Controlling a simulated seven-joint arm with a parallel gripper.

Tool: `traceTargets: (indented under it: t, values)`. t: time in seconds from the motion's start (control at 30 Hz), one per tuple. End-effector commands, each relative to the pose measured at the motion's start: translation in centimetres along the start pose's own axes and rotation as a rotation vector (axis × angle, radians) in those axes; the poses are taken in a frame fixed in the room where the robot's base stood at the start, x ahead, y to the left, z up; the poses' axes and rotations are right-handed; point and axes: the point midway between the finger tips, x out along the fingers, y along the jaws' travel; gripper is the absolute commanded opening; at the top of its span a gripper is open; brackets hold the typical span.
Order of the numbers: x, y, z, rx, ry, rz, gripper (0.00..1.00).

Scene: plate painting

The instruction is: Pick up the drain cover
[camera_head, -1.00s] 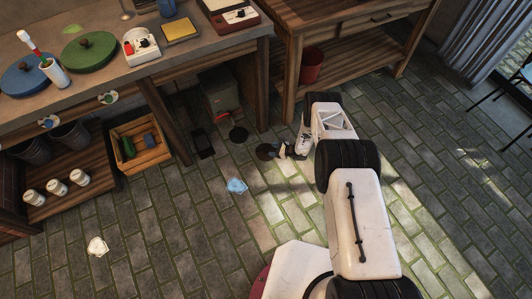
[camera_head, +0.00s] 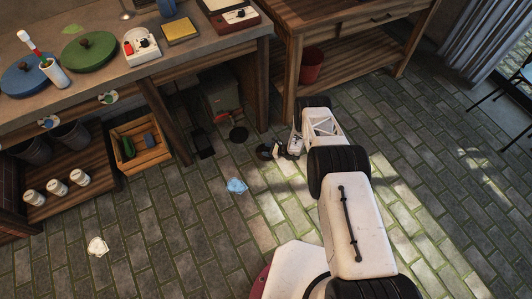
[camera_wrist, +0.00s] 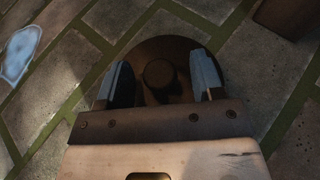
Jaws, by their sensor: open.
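The drain cover (camera_wrist: 160,45) is a dark round disc with a raised knob (camera_wrist: 159,73) in the middle. In the wrist view it lies on the floor below my gripper (camera_wrist: 162,78). The two blue-grey fingers are apart, one on each side of the knob, and neither visibly touches it. The near part of the disc is hidden behind the gripper body. In the head view my gripper (camera_head: 273,151) is low over the disc (camera_head: 262,152), covering part of it.
Another dark round shape (camera_head: 238,133) lies on the floor behind. A light blue crumpled thing (camera_head: 237,186) and a white one (camera_head: 97,246) lie on the stone floor. A wooden crate (camera_head: 140,146) and the workbench legs (camera_head: 170,125) stand to the left.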

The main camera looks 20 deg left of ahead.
Motion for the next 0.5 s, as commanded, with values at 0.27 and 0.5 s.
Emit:
traceTargets:
  t: [0.27, 0.5]
  values:
    - [0.7, 0.01, 0.01, 0.0, 0.0, 0.0, 0.61]
    - [0.68, 0.02, 0.01, 0.0, 0.0, 0.0, 0.61]
